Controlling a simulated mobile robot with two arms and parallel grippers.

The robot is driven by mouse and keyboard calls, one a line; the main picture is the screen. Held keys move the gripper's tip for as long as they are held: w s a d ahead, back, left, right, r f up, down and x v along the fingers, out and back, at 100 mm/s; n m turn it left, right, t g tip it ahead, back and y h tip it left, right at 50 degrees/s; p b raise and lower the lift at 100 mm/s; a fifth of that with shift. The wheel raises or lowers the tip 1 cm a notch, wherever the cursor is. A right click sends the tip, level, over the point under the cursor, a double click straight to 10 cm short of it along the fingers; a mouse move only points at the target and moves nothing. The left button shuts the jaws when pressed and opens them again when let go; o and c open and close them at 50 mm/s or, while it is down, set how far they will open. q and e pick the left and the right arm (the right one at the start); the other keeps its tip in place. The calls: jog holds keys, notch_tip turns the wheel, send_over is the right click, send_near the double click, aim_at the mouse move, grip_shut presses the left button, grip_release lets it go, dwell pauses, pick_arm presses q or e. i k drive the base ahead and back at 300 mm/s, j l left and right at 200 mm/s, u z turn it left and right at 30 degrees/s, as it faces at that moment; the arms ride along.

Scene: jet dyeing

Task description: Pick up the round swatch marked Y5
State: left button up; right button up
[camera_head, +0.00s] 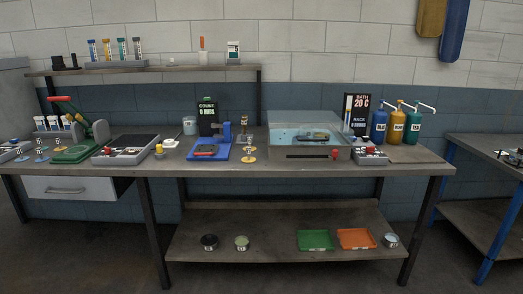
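The marking Y5 cannot be read on anything at this size. A small round yellow-orange disc (249,159) lies on the workbench (290,172) just right of the blue device; it may be a swatch. Another small yellowish piece (246,148) sits just behind it. Several small round pieces (41,151) stand at the left end of the bench near a green-based press with a red handle (75,147). Neither of my grippers shows in this view.
A blue device (209,149), a clear water bath (305,135) and blue, yellow and teal pump bottles (397,125) occupy the bench. Green (315,240) and orange (356,239) trays lie on the lower shelf. A second table (490,150) stands right. The bench's front right is mostly clear.

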aim_at(253, 149)
jog(key=i+j, duration=0.3)
jog(key=u, duration=0.45)
jog(key=i+l+u, duration=0.2)
jog(key=l, duration=0.15)
jog(key=i+l+u, duration=0.1)
jog(key=l+u, duration=0.15)
jog(key=i+l+u, duration=0.2)
jog(key=l, duration=0.3)
jog(key=l+u, duration=0.2)
jog(key=l, duration=0.15)
